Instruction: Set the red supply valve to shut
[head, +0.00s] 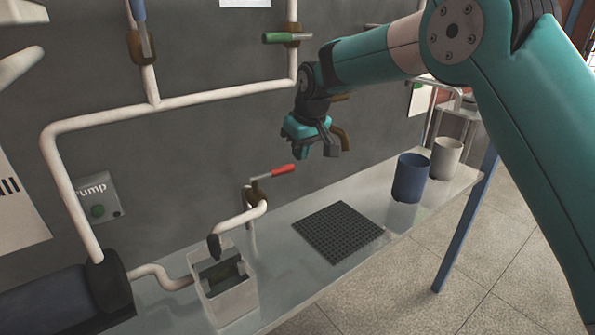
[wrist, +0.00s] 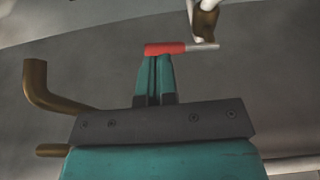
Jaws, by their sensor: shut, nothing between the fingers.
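The red supply valve handle (head: 283,170) points right and slightly up from its brass valve body (head: 254,192), in the middle of the head view. In the wrist view the red grip (wrist: 165,49) lies level, its bare metal lever running right toward the brass body (wrist: 205,24) and crosswise to the white pipe there. My gripper (head: 304,151) is above and to the right of the handle in the head view. In the wrist view my gripper's fingers (wrist: 155,60) are together and empty, their tips overlapping the red grip's lower edge in the picture. I cannot tell whether they touch it.
A green-handled valve (head: 287,38) and a blue-handled valve (head: 141,35) sit on the upper pipes. Below are a shelf with a black grid mat (head: 338,232), a blue cup (head: 411,178), a white cup (head: 446,158) and an open box (head: 228,302) under a dark nozzle (head: 214,247).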

